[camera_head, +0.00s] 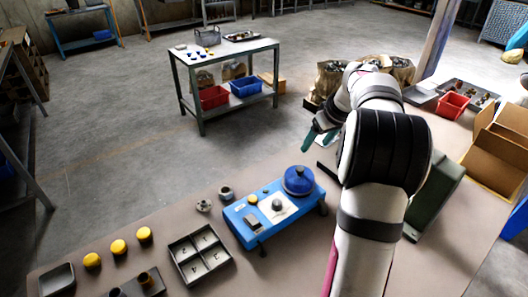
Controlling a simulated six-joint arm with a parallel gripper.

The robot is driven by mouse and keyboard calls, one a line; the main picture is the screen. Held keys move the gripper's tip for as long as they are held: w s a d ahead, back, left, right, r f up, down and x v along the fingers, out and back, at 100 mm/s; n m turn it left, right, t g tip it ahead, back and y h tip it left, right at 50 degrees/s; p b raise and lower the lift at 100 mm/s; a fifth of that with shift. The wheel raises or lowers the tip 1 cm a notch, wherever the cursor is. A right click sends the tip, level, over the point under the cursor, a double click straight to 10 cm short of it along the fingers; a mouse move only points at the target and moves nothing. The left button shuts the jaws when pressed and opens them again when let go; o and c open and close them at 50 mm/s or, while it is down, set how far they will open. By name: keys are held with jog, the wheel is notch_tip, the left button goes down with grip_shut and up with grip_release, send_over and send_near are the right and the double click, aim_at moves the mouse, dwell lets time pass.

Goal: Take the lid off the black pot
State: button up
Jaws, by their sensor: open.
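My gripper (318,138) has teal fingers and is open, with nothing seen between them. It is held above the work table, behind and to the right of the blue bench (245,230). I cannot pick out the black pot or its lid for certain. A round blue thing with a knob-like top (298,178) sits at the bench's right end. A grey dome (277,204) sits on a white square in the bench's middle. Two small dark round pieces, one (203,206) left of the other (226,192), stand behind the bench. My arm hides part of the table at right.
Front left are a divided tray with numbers (200,258), several yellow-topped pieces (145,234) and a dark tray (57,280). At right are a red bin (452,105), an open cardboard box (500,150) and a dark green case (436,195). A separate cart (215,50) stands behind.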

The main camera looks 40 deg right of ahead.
aim_at(300, 168)
jog(key=x, duration=1.4)
jog(key=shift+s+f, duration=0.15)
jog(key=shift+f, duration=0.25)
grip_shut()
